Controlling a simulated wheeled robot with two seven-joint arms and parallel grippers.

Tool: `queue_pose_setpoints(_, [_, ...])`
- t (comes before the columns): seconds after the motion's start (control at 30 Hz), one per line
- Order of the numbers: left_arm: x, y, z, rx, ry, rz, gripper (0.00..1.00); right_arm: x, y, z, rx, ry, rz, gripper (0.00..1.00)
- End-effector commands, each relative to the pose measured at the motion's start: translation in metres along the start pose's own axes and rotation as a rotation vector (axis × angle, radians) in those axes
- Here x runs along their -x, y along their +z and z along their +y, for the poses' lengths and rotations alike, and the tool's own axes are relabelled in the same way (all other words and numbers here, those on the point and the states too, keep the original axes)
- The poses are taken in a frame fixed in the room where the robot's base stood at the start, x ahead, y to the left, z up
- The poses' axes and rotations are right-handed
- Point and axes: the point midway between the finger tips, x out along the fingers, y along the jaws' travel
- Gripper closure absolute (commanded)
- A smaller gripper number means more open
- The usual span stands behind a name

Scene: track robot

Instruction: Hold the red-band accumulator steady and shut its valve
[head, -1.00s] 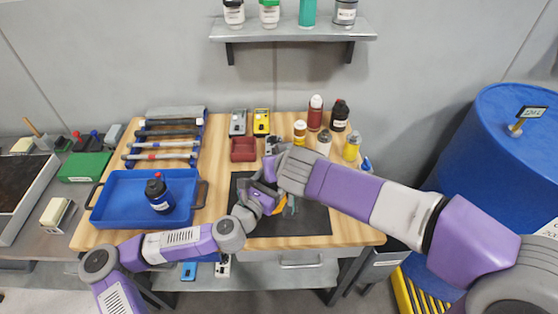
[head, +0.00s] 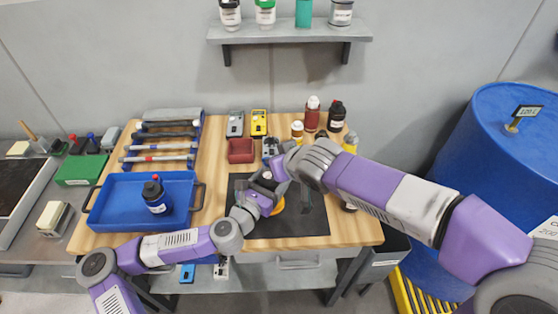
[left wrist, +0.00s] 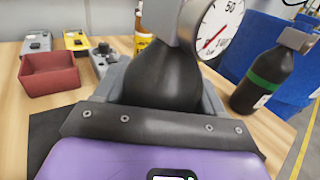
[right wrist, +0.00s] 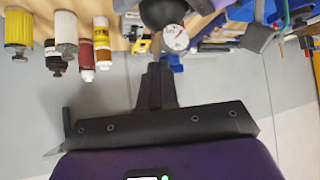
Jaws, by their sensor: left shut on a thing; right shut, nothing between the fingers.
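The accumulator held by my left gripper is a black rounded bottle (left wrist: 165,75) with a grey metal block (left wrist: 172,18) and a round gauge (left wrist: 217,27). Its band is not visible, and the valve handle cannot be made out. My left gripper (head: 268,180) is shut on the bottle, over the dark mat. My right gripper (right wrist: 158,72) is shut and empty; in its view the bottle (right wrist: 160,12) and gauge (right wrist: 175,38) lie just beyond the fingertips. I cannot tell whether they touch. A green-band accumulator (left wrist: 268,80) stands to the right in the left wrist view.
A dark mat (head: 310,222) lies on the wooden bench. A red tray (head: 241,151) and several bottles stand at the back. A blue tray (head: 180,187) holding a dark bottle (head: 156,195) is at the left. A blue drum (head: 500,150) stands at the right.

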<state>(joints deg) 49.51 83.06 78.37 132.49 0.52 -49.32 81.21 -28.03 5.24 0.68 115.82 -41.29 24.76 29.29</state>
Motion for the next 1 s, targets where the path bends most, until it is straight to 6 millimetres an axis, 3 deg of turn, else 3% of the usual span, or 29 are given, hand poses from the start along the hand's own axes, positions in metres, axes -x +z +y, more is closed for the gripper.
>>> queue_pose_setpoints(1.0, [0.0001,0.0008,-0.0008,-0.001,-0.002,-0.002,0.79,-0.0013,-0.0005,0.0037,0.065,-0.073,-0.001,1.00])
